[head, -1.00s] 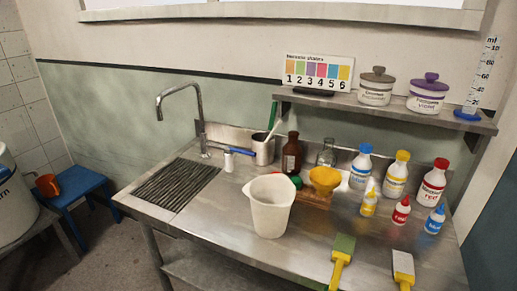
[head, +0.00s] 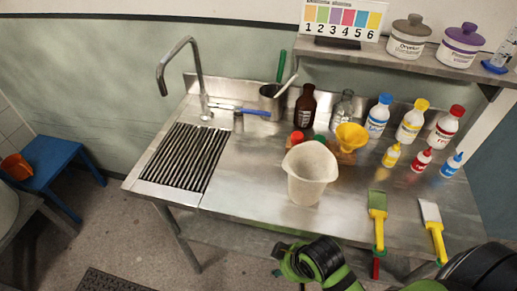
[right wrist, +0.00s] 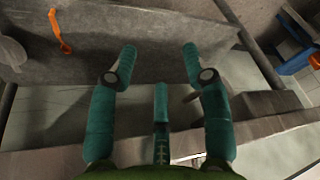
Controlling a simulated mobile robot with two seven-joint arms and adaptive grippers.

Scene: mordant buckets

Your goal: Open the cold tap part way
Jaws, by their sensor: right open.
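The tap (head: 195,75) stands at the back left of the steel bench, a tall bent metal spout above the ribbed drain grate (head: 181,158). A blue lever (head: 252,111) points to the right from near its base, the only coloured tap handle I can make out. In the right wrist view, my right gripper (right wrist: 160,63) has its teal fingers spread, with nothing between them. The tap cannot be made out there. In the head view, green and black parts of my arm show at the bottom edge, well apart from the tap. My left gripper is not visible.
A white jug (head: 309,173) stands mid-bench, with a brown bottle (head: 305,106) and yellow funnel (head: 351,136) behind. A grey pot with tools (head: 271,99) stands near the lever. Brushes lie at the front right. A blue stool (head: 52,158) is at left.

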